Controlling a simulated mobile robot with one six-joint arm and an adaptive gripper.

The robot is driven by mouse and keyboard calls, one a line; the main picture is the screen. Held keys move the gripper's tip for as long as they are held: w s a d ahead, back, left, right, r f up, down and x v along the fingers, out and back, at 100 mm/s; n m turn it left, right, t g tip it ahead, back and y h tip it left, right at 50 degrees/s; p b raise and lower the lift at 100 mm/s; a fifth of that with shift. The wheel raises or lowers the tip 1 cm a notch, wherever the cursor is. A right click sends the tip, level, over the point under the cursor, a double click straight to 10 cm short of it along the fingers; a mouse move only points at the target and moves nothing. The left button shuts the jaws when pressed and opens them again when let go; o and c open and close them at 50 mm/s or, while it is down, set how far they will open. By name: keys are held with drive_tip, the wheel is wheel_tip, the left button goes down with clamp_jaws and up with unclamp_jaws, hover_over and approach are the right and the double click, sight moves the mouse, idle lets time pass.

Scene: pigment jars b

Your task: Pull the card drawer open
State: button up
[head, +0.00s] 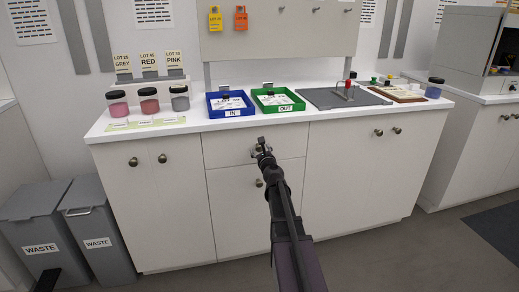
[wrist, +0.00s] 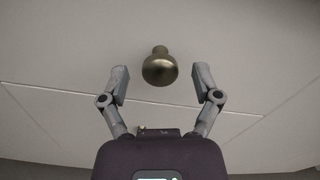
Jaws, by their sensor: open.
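The card drawer (head: 225,151) is the pale shallow front at the top of the middle cabinet, under the counter; it looks flush and shut. Its round bronze knob (wrist: 160,68) shows in the wrist view, above a thin seam in the pale front. My gripper (wrist: 161,84) is open, with one finger on each side of the knob and a visible gap to both. In the head view my gripper (head: 262,147) is in front of the drawer and hides the knob. I cannot tell how far the fingertips are from the drawer front.
A blue IN tray (head: 208,113) and a green OUT tray (head: 298,106) stand on the counter above. Another knob (head: 259,183) sits on the door below the drawer. Grey waste bins (head: 99,222) stand at left. The floor before the cabinet is clear.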

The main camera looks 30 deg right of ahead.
drive_tip(key=shift+w+d, duration=0.2)
drive_tip(key=shift+w, duration=0.5)
clamp_jaws()
drive_tip(key=shift+a, duration=0.1)
